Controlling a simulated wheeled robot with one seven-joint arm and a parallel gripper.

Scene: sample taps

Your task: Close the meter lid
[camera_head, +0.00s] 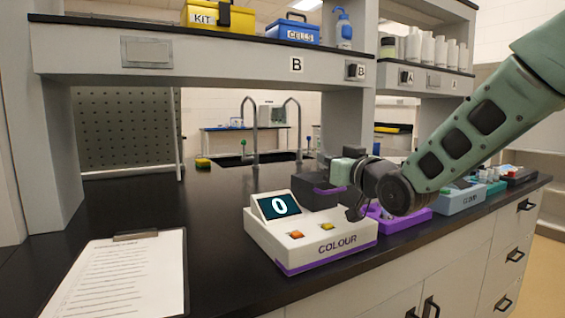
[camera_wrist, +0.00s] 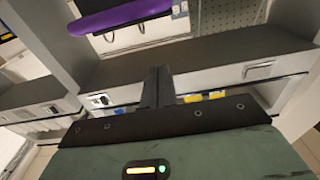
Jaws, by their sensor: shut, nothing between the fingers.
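The meter (camera_head: 315,235) is a white box with a purple base stripe, the word COLOUR and a tilted screen showing 0. Its dark lid (camera_head: 308,194) with a purple edge appears raised at the back of the meter. My gripper (camera_head: 332,172) is just above and behind the lid, its fingers partly hidden by my wrist. In the wrist view, the fingers (camera_wrist: 157,85) are shut and empty. A dark and purple part, likely the lid (camera_wrist: 120,14), lies at the top, apart from the fingertips.
A clipboard (camera_head: 120,275) lies at the front left. A purple tray (camera_head: 408,218) and a blue-grey box (camera_head: 460,198) stand right of the meter, beneath my arm. A shelf (camera_head: 215,65) spans above the bench. The bench top (camera_head: 150,205) left of the meter is mostly clear.

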